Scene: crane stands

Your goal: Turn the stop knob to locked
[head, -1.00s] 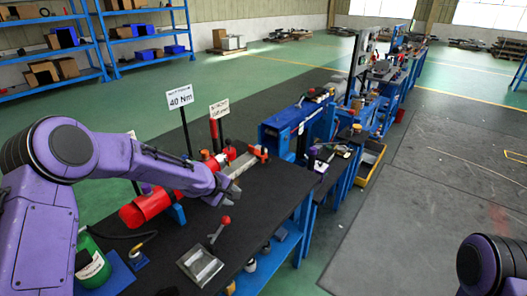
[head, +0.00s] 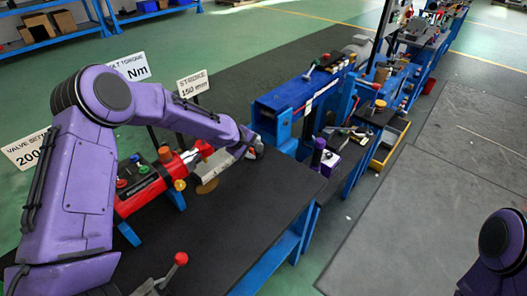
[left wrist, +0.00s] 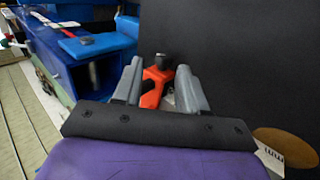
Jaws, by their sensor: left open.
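My left gripper (head: 254,148) is at the far right end of the red cylinder (head: 135,200) on the black bench top, near its rod end. In the left wrist view it (left wrist: 161,68) is open. Between its fingers is an orange fork-like part (left wrist: 154,88) with a small dark knob (left wrist: 162,60) on top; I cannot tell whether the fingers touch it. I cannot tell for sure that this is the stop knob, nor read its position. In the head view my gripper hides this part. My right gripper is out of view.
Several coloured knobs sit along the cylinder, including a green one (head: 143,169). A lever with a red ball (head: 181,258) stands at the bench's near edge. Signs stand behind, one reading STROKE 150 mm (head: 193,86). A blue bench unit (head: 290,98) is beyond my gripper.

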